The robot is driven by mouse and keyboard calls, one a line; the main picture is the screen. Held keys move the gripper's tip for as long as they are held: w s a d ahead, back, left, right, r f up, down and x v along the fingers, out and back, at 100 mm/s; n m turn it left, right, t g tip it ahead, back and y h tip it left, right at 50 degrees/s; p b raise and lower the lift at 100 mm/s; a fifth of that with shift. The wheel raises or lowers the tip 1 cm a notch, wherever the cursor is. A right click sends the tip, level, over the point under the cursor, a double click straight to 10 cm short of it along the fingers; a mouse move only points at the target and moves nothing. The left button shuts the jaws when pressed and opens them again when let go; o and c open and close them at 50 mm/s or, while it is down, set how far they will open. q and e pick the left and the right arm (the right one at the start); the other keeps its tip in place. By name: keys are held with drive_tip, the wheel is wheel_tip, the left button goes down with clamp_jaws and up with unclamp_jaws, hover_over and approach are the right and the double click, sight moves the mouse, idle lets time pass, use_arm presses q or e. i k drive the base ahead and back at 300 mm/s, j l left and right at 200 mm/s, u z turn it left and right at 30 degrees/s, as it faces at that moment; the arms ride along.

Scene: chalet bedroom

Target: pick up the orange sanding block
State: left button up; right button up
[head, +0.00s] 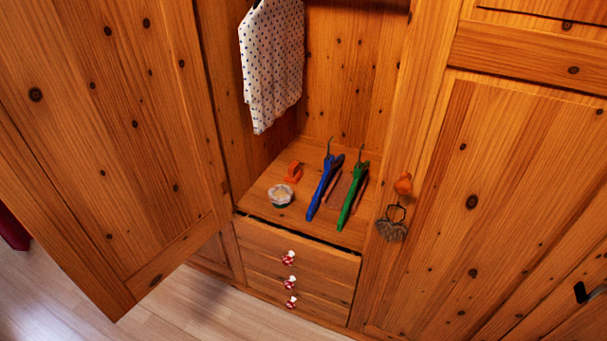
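A small orange block (293,172), which looks like the sanding block, lies on the floor of the open wardrobe compartment (262,189), toward its left side. It sits behind a small round whitish container (280,195) and to the left of a blue hanger-like item (323,188). Its fine shape is too small to make out. Neither of my grippers shows in the head view.
A green hanger-like item (352,195) and a brownish flat object (338,190) lie right of the blue one. A dotted white garment (271,62) hangs above. The left door (110,120) stands open. Drawers (295,275) are below.

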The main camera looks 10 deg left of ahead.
sight(293, 176)
drive_tip(key=i+j+u, duration=0.1)
drive_tip(key=u, duration=0.3)
drive_tip(key=i+j+u, duration=0.15)
drive_tip(key=u, duration=0.25)
drive_tip(key=i+u, duration=0.15)
drive_tip(key=u, duration=0.25)
